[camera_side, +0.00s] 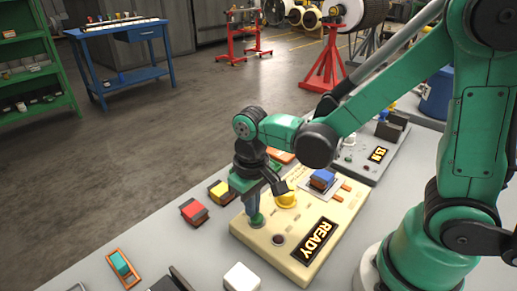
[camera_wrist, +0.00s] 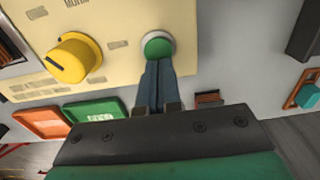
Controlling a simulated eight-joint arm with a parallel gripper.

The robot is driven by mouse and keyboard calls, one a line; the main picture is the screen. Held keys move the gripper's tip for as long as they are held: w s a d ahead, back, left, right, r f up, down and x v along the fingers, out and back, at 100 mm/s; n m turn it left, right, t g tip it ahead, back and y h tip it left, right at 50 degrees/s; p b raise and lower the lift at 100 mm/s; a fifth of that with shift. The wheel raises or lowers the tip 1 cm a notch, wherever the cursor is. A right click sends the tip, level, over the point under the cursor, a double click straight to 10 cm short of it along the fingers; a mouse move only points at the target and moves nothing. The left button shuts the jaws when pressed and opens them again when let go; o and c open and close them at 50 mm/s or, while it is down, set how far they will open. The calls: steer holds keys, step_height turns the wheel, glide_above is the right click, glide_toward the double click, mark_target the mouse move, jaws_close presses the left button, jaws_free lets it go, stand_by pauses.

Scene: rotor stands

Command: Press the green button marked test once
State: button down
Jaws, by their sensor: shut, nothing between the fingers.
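The green button (camera_wrist: 158,47) is round with a pale ring and sits near the edge of the cream panel (camera_wrist: 120,20). In the side view the green button (camera_side: 256,221) is partly covered by my fingers. My gripper (camera_wrist: 158,64) is shut and empty, its fingertips over the button's near edge in the wrist view. In the side view my gripper (camera_side: 251,208) points down right above the button. I cannot tell whether the tips touch it. No test marking is legible.
A white block (camera_side: 241,278) stands in front.

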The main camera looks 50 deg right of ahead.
steer(key=shift+f, duration=0.95)
steer(key=shift+w, duration=0.1)
step_height(320, 180, up, 14)
steer(key=shift+r, duration=0.2)
stand_by(0.6)
steer(key=s+d+f+t, duration=0.1)
steer(key=d+f+t, duration=0.2)
steer(key=d+t, duration=0.2)
steer(key=shift+t, duration=1.1)
steer(key=shift+d, duration=0.1)
stand_by(0.4)
